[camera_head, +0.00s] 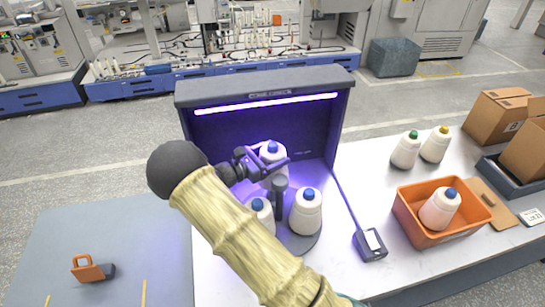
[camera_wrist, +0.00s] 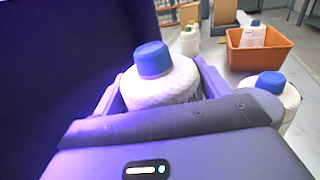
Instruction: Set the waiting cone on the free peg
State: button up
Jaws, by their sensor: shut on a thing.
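My gripper (camera_head: 274,161) is shut on a white cone with a blue top (camera_head: 270,178), at the back of the round dark tray (camera_head: 302,243) inside the lit booth. In the wrist view this cone (camera_wrist: 160,90) stands upright between the two jaws. Its base is hidden, so I cannot tell whether it sits on a peg. Two more blue-topped cones, a left one (camera_head: 262,217) and a right one (camera_head: 306,214), stand on the tray. A dark post (camera_head: 280,186) rises between the cones. No bare peg shows clearly.
An orange bin (camera_head: 418,225) holds another blue-topped cone (camera_head: 440,209). A green-topped cone (camera_head: 405,152) and a yellow-topped cone (camera_head: 435,147) stand behind it. The booth (camera_head: 215,140) encloses the tray's back. A small dark box (camera_head: 370,245) lies right of the tray.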

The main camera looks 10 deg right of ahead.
jog(key=shift+r, duration=0.1)
jog(key=shift+f+b, duration=1.4)
jog(key=shift+f, duration=0.35)
jog(key=shift+a, duration=0.1)
jog(key=shift+f+b, duration=0.9)
jog(key=shift+f, duration=1.5)
dwell(1.5)
jog(key=o, duration=1.6)
jog(key=shift+o, duration=0.2)
jog(key=shift+a, duration=0.1)
